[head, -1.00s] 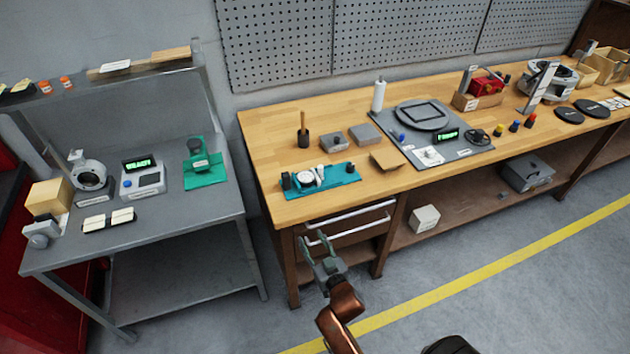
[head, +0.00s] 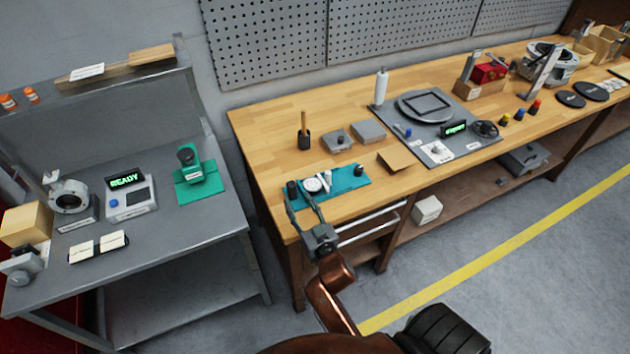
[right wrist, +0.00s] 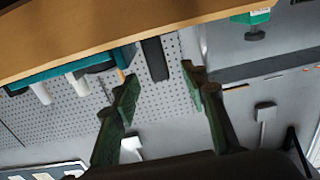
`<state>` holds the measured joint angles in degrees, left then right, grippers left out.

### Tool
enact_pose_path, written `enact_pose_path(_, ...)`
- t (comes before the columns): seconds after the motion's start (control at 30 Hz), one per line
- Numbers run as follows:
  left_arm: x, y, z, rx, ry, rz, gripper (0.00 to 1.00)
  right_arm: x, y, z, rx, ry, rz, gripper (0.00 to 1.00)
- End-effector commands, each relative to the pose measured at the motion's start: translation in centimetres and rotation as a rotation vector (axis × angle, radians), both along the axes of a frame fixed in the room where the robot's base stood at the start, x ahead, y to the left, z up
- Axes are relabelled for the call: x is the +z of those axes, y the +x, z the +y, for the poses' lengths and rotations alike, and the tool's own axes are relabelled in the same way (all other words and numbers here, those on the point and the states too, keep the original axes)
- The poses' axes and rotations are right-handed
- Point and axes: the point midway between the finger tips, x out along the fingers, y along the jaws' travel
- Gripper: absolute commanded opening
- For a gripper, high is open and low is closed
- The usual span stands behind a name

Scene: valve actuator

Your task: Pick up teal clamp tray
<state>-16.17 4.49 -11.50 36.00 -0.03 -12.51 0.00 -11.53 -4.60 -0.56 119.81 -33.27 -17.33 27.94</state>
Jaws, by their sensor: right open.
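The teal tray (head: 350,180) lies near the front left edge of the wooden bench. A white round gauge (head: 313,185) and small dark and white parts sit on it. In the right wrist view the tray (right wrist: 45,74) shows edge-on at the left, with white and dark parts, and the picture looks upside down. My right gripper (head: 302,200) is open and empty at the tray's near left side. It overlaps the tray's front edge in the head view; contact cannot be told. Its two spread fingers (right wrist: 160,76) also show in the right wrist view. My left gripper is not visible.
The wooden bench (head: 265,125) holds a black pot with a stick (head: 304,138), grey boxes (head: 368,132) and a brown flat piece (head: 395,161) beyond or beside the tray. A grey table (head: 190,220) at left carries a green device (head: 190,165) on a green mat.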

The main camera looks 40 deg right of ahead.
Motion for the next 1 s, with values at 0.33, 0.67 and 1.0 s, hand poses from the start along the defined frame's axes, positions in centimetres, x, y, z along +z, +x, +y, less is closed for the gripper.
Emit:
enact_pose_path(0.33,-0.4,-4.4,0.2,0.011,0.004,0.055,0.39,0.1,3.7,-1.3,-0.005,-0.003,-0.001,0.41)
enact_pose_path(0.67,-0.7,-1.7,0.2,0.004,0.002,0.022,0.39,0.0,7.0,-1.9,-0.003,0.0,0.001,0.41)
enact_pose_path(1.0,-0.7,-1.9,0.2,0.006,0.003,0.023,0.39,0.0,7.0,-1.8,-0.001,0.0,0.001,0.3)
